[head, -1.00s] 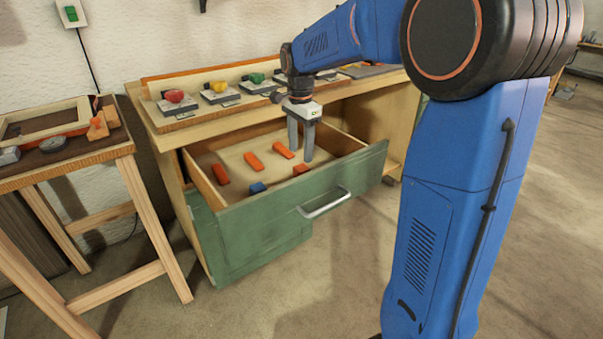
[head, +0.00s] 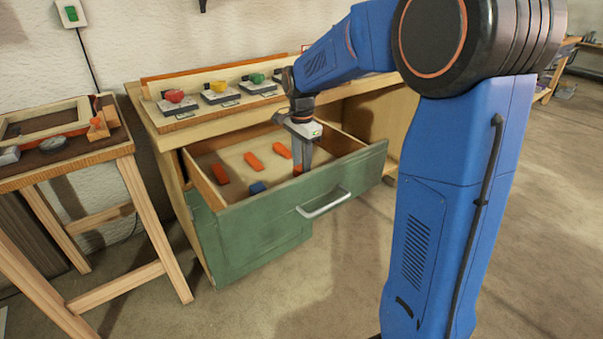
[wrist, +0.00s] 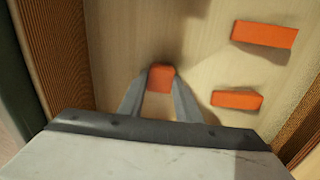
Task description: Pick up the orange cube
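The orange cube (wrist: 161,78) lies on the drawer floor. In the wrist view it shows between the tips of my gripper (wrist: 160,88), one finger on each side. The fingers stand apart with a narrow gap, and I cannot tell whether they touch the cube. In the head view my gripper (head: 301,167) points down into the open drawer near its front wall. Only a bit of the orange cube (head: 298,170) shows there, mostly hidden by the fingers and the drawer front.
The green-fronted drawer (head: 250,224) is open, with walls close around. Two orange oblong blocks (wrist: 263,36) (wrist: 237,99) show right of the fingers in the wrist view. The benchtop overhangs the drawer's back.

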